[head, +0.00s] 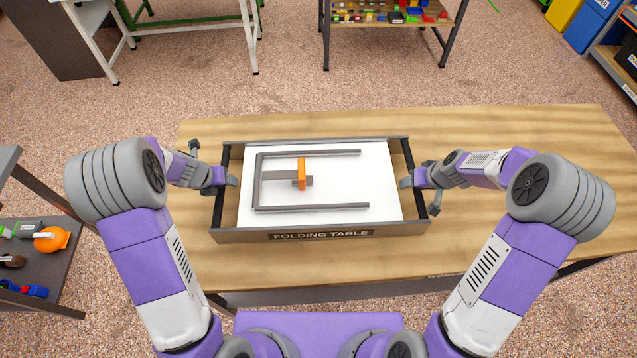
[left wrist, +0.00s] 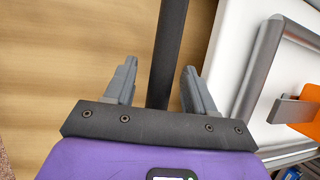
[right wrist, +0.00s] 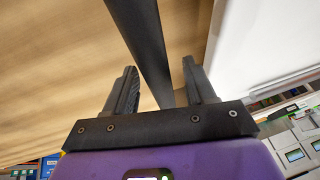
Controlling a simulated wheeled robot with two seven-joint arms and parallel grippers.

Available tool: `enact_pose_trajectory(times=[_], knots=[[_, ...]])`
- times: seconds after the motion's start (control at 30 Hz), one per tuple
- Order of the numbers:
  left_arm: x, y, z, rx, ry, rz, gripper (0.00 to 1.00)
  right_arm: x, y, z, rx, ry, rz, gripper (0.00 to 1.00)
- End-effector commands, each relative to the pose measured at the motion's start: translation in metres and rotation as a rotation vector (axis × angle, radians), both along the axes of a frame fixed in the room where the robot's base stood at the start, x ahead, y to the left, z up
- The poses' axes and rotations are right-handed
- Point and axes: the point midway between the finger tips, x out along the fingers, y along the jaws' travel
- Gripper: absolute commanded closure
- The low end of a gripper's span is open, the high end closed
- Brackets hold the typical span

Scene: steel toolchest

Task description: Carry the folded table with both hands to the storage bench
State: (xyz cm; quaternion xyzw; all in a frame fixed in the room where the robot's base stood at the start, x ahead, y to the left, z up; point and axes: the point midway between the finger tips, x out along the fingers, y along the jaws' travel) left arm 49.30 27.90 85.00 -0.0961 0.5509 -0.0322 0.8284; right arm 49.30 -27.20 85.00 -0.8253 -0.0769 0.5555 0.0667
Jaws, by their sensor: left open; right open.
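The folded table (head: 330,216) lies flat on a wooden bench, white panel up, inside a grey frame labelled "FOLDING TABLE". Folded grey legs and an orange latch (head: 301,174) lie on the panel. A dark bar runs along each short end. My left gripper (head: 232,181) is at the left end; in the left wrist view its open fingers (left wrist: 155,88) stand either side of the dark bar (left wrist: 168,50). My right gripper (head: 406,182) is at the right end; in the right wrist view its open fingers (right wrist: 160,88) stand either side of the other bar (right wrist: 143,45). Whether the fingers touch the bars cannot be told.
The wooden bench top (head: 530,170) is clear to the right of the folded table. A dark shelf (head: 50,262) with small tools stands at the left. Another rack (head: 390,22) with several colourful items stands at the back. Blue and yellow bins (head: 592,25) are at the far right.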

Motion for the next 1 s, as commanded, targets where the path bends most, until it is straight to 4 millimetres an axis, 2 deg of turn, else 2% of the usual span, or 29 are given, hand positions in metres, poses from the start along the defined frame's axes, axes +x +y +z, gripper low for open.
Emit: enact_pose_trajectory(times=[0.2, 0.5, 0.83, 0.87, 1.0], knots=[[0.006, -0.003, -0.015, -0.001, -0.001, 0.001, 0.45, 0.006, 0.003, -0.015, -0.001, -0.001, -0.001, 0.45], [0.007, -0.003, -0.015, 0.0, -0.001, 0.001, 0.47, 0.007, 0.003, -0.015, 0.0, -0.001, 0.0, 0.47], [0.007, -0.003, -0.015, 0.0, -0.001, 0.001, 0.97, 0.007, 0.003, -0.015, 0.0, -0.001, 0.0, 0.97], [0.007, -0.003, -0.015, 0.0, -0.001, 0.001, 1.0, 0.007, 0.003, -0.015, 0.0, -0.001, 0.0, 1.0], [0.007, -0.003, -0.015, 0.0, -0.001, 0.001, 1.0, 0.007, 0.003, -0.015, 0.0, -0.001, 0.0, 1.0]])
